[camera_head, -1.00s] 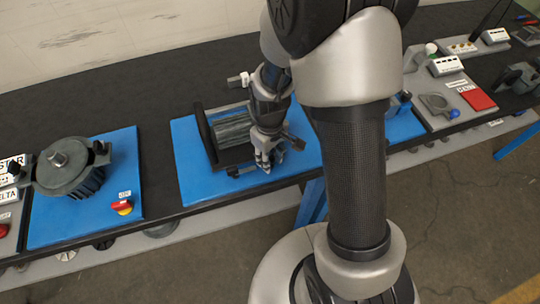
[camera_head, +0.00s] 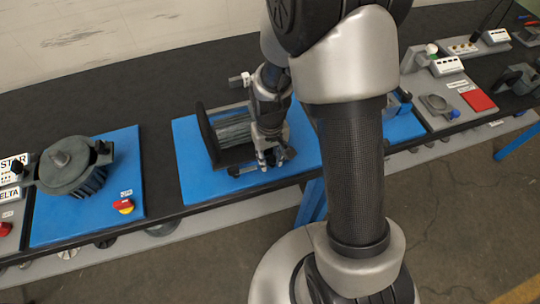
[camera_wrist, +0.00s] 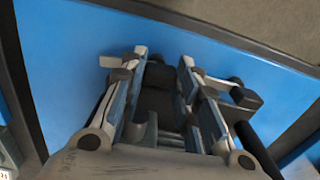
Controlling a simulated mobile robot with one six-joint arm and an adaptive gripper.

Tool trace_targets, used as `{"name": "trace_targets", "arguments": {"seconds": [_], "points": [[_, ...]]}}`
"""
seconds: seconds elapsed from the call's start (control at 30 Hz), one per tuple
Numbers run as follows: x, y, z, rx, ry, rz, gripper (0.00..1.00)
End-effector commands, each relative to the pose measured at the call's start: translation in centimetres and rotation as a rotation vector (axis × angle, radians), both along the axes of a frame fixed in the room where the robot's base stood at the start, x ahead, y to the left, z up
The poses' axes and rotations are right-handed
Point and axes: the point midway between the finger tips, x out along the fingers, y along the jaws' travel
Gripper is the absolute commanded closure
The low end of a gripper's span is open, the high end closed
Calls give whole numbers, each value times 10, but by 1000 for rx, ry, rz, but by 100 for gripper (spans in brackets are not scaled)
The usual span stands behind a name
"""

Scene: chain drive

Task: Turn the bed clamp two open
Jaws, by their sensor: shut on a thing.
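A grey ribbed motor body (camera_head: 233,131) sits on a dark bed on the middle blue board (camera_head: 187,160). My gripper (camera_head: 270,162) is low at the bed's right front corner. In the wrist view, my gripper's (camera_wrist: 161,72) two fingers stand with a gap and are shut on a dark part between them, which I take as bed clamp two (camera_wrist: 158,78). Its shape is mostly hidden by the fingers. Another dark clamp part (camera_head: 235,171) lies at the bed's front left, clear of my gripper.
A dark upright plate (camera_head: 206,133) rises at the bed's left. Panels with a red plate (camera_head: 478,100) are at the right. The blue board's front strip is clear.

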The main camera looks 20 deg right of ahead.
Motion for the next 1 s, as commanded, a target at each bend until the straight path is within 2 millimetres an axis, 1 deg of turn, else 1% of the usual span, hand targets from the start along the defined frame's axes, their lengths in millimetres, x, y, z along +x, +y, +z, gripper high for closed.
{"name": "trace_targets", "arguments": {"seconds": [0.33, 1.0], "points": [[1, 0, 0, 0, -1, -42, 95], [1, 0, 0, 0, -2, -63, 95]]}}
